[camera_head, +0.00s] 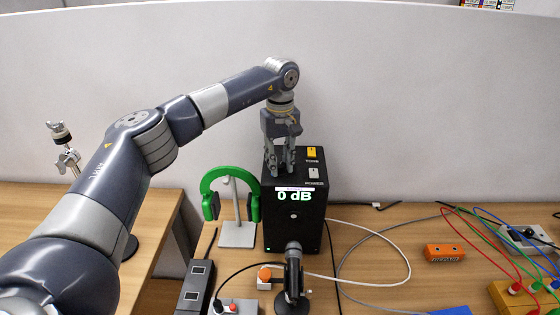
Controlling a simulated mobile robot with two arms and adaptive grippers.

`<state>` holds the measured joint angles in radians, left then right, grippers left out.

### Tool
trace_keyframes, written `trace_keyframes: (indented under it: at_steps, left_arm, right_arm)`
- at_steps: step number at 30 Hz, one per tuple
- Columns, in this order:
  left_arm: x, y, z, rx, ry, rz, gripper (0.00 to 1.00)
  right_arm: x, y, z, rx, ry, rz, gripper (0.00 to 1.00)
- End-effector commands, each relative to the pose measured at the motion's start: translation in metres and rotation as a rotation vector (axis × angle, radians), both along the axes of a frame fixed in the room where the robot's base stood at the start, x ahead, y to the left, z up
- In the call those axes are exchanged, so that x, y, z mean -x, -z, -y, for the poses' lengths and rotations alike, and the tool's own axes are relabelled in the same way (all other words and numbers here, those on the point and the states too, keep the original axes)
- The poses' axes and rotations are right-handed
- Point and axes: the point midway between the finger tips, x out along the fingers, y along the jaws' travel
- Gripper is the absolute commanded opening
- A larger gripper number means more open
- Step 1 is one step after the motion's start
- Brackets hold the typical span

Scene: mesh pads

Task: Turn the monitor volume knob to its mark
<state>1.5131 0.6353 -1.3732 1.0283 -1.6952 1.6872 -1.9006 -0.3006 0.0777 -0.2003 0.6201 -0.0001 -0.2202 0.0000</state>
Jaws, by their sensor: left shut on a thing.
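The monitor is a black box (291,232) standing upright on the wooden desk, with a lit display reading "0 dB" (294,196) near the top of its front. On its top are a yellow switch labelled TONE (312,152) and a grey switch labelled POWER (314,173). My left gripper (280,170) comes down from above onto the left part of the box's top. Its fingers are shut on the volume knob, which they hide. I cannot see the knob's mark or its pointer. My right gripper is out of view.
Green headphones (213,178) hang on a stand left of the box. A microphone (293,262) on a stand is in front. An orange block (444,252), cables and a board with coloured leads (525,298) lie to the right. A grey partition (400,110) rises behind.

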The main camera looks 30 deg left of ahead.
Motion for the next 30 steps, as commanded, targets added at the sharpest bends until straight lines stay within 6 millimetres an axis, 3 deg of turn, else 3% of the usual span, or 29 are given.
trace_keyframes:
  at_steps: [7, 8, 10, 22, 26, 30]
  left_arm:
    - [-0.002, -0.003, 0.000, 0.001, -0.002, 0.009, 0.01]
    - [-0.002, -0.003, 0.000, 0.001, -0.003, 0.009, 0.29]
    - [-0.002, -0.003, 0.000, 0.002, -0.003, 0.008, 0.45]
    - [-0.001, -0.005, 0.000, 0.000, -0.002, 0.004, 0.46]
    - [-0.001, -0.021, 0.000, 0.000, -0.002, 0.005, 0.46]
    - [-0.002, -0.051, 0.001, 0.002, -0.002, 0.007, 0.46]
  right_arm:
    - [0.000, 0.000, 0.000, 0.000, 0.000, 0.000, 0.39]
    - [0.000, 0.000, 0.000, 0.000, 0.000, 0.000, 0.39]
    - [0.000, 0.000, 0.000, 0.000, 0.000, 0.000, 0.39]
    - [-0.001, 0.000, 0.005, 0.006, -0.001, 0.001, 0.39]
    - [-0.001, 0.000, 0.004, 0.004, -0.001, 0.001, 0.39]
    - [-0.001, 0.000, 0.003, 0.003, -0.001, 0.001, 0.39]
